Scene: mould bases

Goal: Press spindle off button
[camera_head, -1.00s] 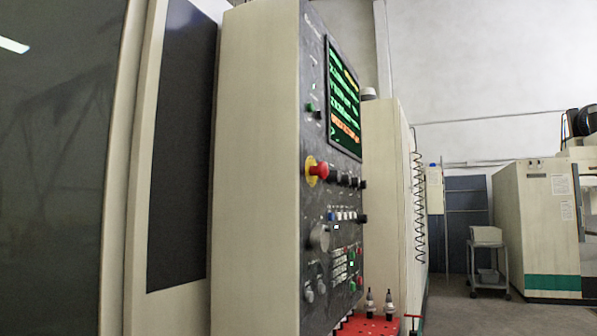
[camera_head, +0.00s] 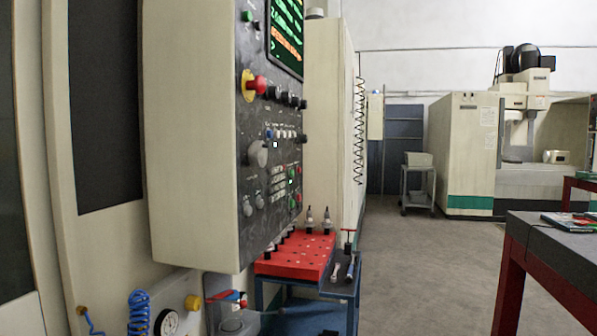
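The machine's dark control panel (camera_head: 262,150) faces right, seen at a steep angle on a cream housing (camera_head: 190,130). A red mushroom knob (camera_head: 258,85) on a yellow ring sits below the screen (camera_head: 286,36). Lower down are a grey dial (camera_head: 258,153) and, at the panel's right edge, a few small green (camera_head: 292,172) and red (camera_head: 298,198) buttons. Labels are too small to read, so I cannot tell which is the spindle off button. My gripper is not in view.
A red tool rack (camera_head: 295,252) on a blue-framed cart stands below and right of the panel. A dark-topped table (camera_head: 560,245) with red legs is at the right. Open grey floor (camera_head: 415,270) lies between. A grey trolley (camera_head: 418,185) and another machine (camera_head: 465,150) stand behind.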

